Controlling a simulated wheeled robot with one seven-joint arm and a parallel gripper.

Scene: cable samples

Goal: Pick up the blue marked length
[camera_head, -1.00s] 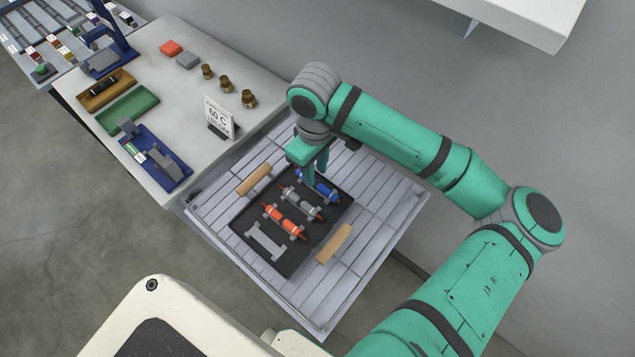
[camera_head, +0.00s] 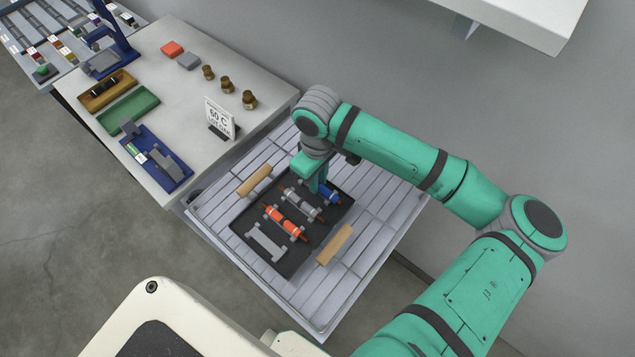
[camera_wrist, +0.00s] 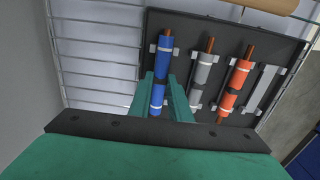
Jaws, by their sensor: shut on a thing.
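The blue marked length (camera_head: 331,194) is a blue cable piece with copper ends and pale bands, at the far right end of a black tray (camera_head: 248,236). In the wrist view the blue length (camera_wrist: 165,48) runs up between my fingers.
An empty grey cradle (camera_head: 266,243) is at the tray's near end. Wooden handles (camera_head: 254,180) (camera_head: 335,244) flank the tray on a slatted rack (camera_head: 385,185). A sign (camera_head: 219,119) and small brass parts (camera_head: 249,99) stand on the table (camera_head: 185,95).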

